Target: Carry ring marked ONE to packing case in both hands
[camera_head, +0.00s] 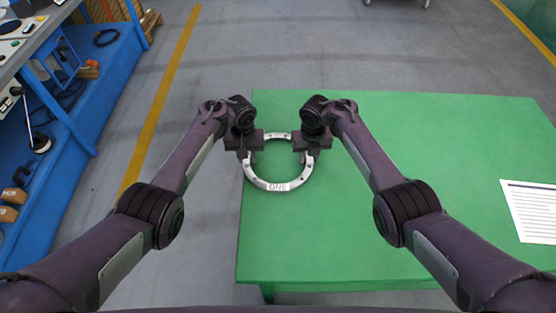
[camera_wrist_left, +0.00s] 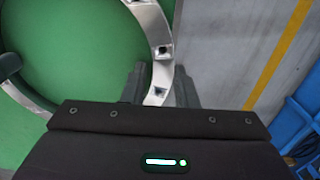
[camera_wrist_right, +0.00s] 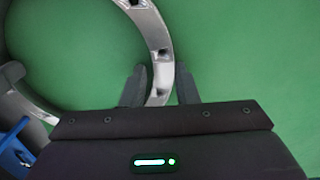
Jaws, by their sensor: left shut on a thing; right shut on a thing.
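The silver ring marked ONE (camera_head: 277,185) is at the left end of the green table (camera_head: 400,200), with its label on the near side. My left gripper (camera_head: 249,157) is shut on the ring's left side. In the left wrist view, its fingers (camera_wrist_left: 160,88) straddle the ring's band (camera_wrist_left: 160,50). My right gripper (camera_head: 306,157) is shut on the ring's right side. In the right wrist view, its fingers (camera_wrist_right: 160,88) straddle the band (camera_wrist_right: 160,50). I cannot tell whether the ring touches the table. No packing case is clearly in view.
A white printed sheet (camera_head: 532,210) lies at the table's right. The table is otherwise clear. A blue shelf unit (camera_head: 100,85) with tools and small boxes stands at the left, beyond a yellow floor line (camera_head: 160,100). Grey floor lies between.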

